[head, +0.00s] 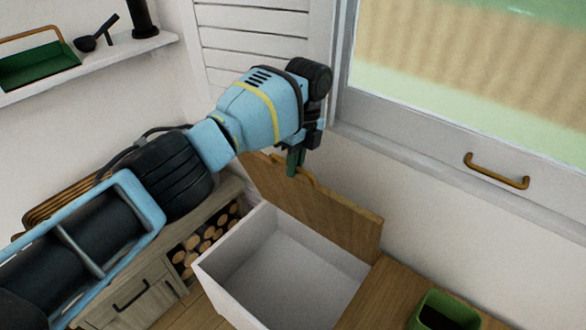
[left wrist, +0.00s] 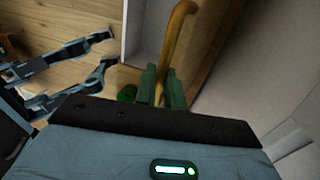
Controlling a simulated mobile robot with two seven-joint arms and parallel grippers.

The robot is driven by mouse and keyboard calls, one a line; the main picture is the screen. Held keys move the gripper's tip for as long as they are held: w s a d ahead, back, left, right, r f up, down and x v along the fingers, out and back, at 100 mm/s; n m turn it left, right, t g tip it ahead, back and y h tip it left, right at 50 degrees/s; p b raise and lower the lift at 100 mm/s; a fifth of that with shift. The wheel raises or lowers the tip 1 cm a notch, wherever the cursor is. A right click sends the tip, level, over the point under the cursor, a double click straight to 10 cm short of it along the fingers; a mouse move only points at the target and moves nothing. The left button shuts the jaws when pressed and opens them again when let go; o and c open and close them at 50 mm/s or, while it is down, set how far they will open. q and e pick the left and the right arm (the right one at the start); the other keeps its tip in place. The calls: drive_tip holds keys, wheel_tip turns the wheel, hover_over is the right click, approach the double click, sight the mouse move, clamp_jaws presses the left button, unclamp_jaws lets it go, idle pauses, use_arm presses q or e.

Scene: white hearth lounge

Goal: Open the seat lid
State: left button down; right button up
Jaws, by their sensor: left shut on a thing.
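The wooden seat lid (head: 340,215) stands raised, nearly upright, at the back of the white seat box (head: 225,250). The box is open and its inside looks empty. The lid's curved wooden handle (head: 308,179) is at its upper edge; it also shows in the left wrist view (left wrist: 177,28). My left gripper (head: 294,163) is at this edge, its green fingers shut on the handle. In the left wrist view the fingers (left wrist: 162,80) close around the handle's near end. Part of the handle is hidden by the fingers.
A green pot (head: 445,312) stands on the wooden bench top (head: 385,295) right of the box. A window with a brass handle (head: 497,172) is behind at right. A cabinet with logs (head: 207,235) is at left. A shelf (head: 95,70) holds a green tray.

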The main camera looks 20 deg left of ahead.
use_arm(q)
drive_tip(key=shift+w+a+f, duration=0.1)
drive_tip(key=shift+w+f, duration=0.05)
idle(0.3)
drive_tip(key=c, duration=1.5)
unclamp_jaws()
drive_tip(key=shift+w, duration=0.1)
drive_tip(key=r, duration=0.3)
drive_tip(key=w+r+b, duration=0.1)
drive_tip(key=r, duration=0.1)
drive_tip(key=shift+d+r, duration=0.25)
drive_tip(key=shift+d, duration=0.05)
drive_tip(key=shift+r, duration=0.3)
drive_tip(key=shift+w+r+b, duration=0.15)
drive_tip(key=shift+r+b, duration=0.35)
drive_tip(key=shift+r, duration=0.35)
